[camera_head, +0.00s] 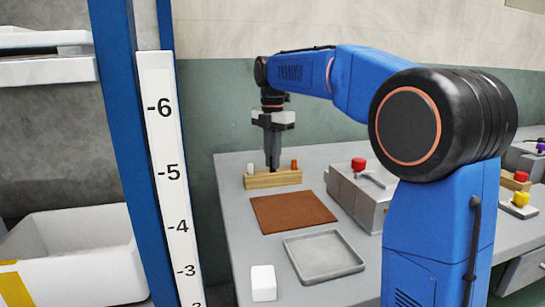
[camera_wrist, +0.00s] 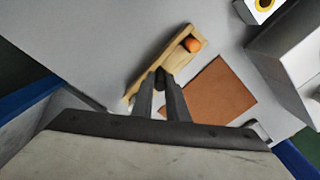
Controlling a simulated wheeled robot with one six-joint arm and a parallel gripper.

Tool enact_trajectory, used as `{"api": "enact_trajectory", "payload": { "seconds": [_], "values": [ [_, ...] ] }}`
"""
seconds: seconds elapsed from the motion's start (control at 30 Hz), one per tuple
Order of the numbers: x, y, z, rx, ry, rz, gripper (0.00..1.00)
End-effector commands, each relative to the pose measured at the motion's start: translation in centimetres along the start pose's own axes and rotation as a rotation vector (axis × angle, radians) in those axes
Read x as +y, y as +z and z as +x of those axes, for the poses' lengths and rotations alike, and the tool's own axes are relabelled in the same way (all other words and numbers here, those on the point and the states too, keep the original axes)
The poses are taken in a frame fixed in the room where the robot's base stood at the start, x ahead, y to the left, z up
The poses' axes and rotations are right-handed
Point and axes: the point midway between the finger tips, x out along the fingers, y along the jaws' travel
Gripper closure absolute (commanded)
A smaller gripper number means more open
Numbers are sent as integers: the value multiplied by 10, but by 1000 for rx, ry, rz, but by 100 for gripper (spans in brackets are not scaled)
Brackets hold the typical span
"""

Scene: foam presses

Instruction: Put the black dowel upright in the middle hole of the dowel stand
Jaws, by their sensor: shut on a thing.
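The light wooden dowel stand (camera_head: 272,179) is on the grey table near its far edge. It also shows in the wrist view (camera_wrist: 182,58). A white dowel (camera_head: 250,169) stands at its left end and an orange dowel (camera_head: 294,165) at its right end. My gripper (camera_head: 272,163) points down over the middle of the stand. In the wrist view its fingers (camera_wrist: 161,84) are shut on the dark dowel (camera_wrist: 161,77), which is mostly hidden between them. The middle hole is hidden, so I cannot tell whether the dowel's lower end is in it.
A brown mat (camera_head: 293,212) lies in front of the stand, with a grey tray (camera_head: 323,257) nearer. A white block (camera_head: 263,283) stands at the front left. A grey press box with a red knob (camera_head: 358,164) is to the right. A blue post (camera_head: 121,150) is at the left.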

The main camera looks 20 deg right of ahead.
Motion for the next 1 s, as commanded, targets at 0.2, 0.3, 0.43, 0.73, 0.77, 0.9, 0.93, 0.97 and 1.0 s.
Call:
{"api": "enact_trajectory", "payload": {
  "seconds": [0.2,0.3,0.43,0.73,0.77,0.9,0.93,0.97,1.0],
  "values": [
    [0,0,4,0,0,0,100],
    [0,0,6,0,-1,0,100],
    [0,0,9,0,0,0,100],
    [0,0,14,0,0,0,77],
    [0,0,14,0,0,0,70],
    [0,0,14,0,-1,0,65],
    [0,0,14,0,-1,0,65],
    [0,0,14,1,-1,0,65],
    [0,0,14,1,-1,0,65]
  ]
}}
